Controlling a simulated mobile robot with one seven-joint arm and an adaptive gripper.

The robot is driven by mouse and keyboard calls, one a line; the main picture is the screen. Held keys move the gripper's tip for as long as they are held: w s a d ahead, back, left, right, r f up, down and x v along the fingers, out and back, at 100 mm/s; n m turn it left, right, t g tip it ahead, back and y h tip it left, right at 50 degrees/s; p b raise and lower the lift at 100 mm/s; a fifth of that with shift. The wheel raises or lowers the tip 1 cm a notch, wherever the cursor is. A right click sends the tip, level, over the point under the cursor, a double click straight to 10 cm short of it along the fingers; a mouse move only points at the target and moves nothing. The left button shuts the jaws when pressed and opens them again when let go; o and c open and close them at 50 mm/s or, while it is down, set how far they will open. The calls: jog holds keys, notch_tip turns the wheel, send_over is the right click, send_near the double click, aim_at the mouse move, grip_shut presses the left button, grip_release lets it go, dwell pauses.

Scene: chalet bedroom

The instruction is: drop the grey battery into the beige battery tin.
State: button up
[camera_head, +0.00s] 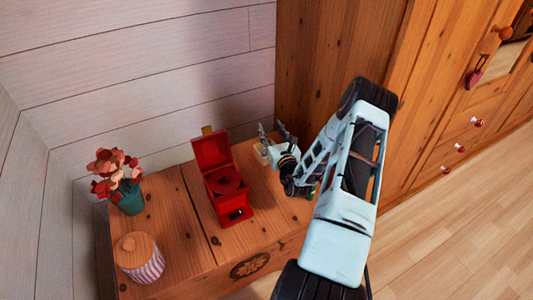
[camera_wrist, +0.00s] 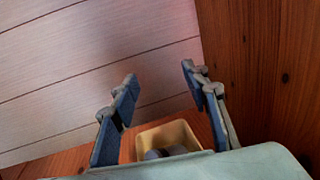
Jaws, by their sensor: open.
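The beige battery tin (camera_wrist: 183,129) stands open just below and between my fingers in the wrist view. In the head view its pale side (camera_head: 261,156) shows in part beside my gripper, on the chest top. Grey rounded shapes (camera_wrist: 176,150) lie inside the tin, low in its opening; the grey battery seems to be among them, but my wrist housing hides part of the tin. My gripper (camera_head: 272,130) is open, its two fingers (camera_wrist: 160,75) well apart with nothing between them, above the tin.
On the wooden chest (camera_head: 170,215) stand an open red box (camera_head: 226,186), a teal pot of red flowers (camera_head: 131,200) and a striped jar with a wooden lid (camera_head: 139,258). A plank wall (camera_head: 140,75) is behind, and a wooden wardrobe (camera_head: 320,60) at the right.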

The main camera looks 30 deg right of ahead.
jog(key=v, duration=1.1)
jog(key=shift+s, duration=0.2)
